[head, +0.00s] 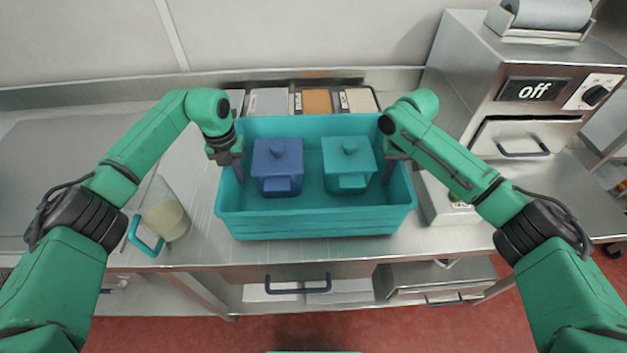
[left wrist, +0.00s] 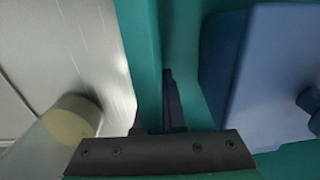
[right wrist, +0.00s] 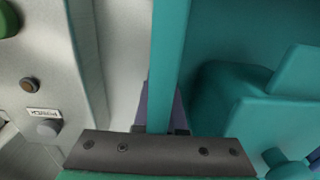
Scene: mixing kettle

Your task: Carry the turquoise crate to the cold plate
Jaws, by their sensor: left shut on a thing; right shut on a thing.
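The turquoise crate (head: 318,225) is in the middle of the head view, above or on the steel counter; I cannot tell whether it touches. Inside it are a blue lidded box (head: 277,167) at left and a turquoise lidded box (head: 348,164) at right. My left gripper (head: 232,165) is shut on the crate's left wall, which shows between its fingers in the left wrist view (left wrist: 150,60). My right gripper (head: 391,165) is shut on the crate's right wall, seen in the right wrist view (right wrist: 168,60). The cold plate cannot be made out with certainty.
A jug with a turquoise handle (head: 165,215) stands left of the crate. Small containers (head: 317,101) line the back. A steel machine reading "off" (head: 535,90) stands at right. A flat grey surface (head: 60,165) lies at the far left.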

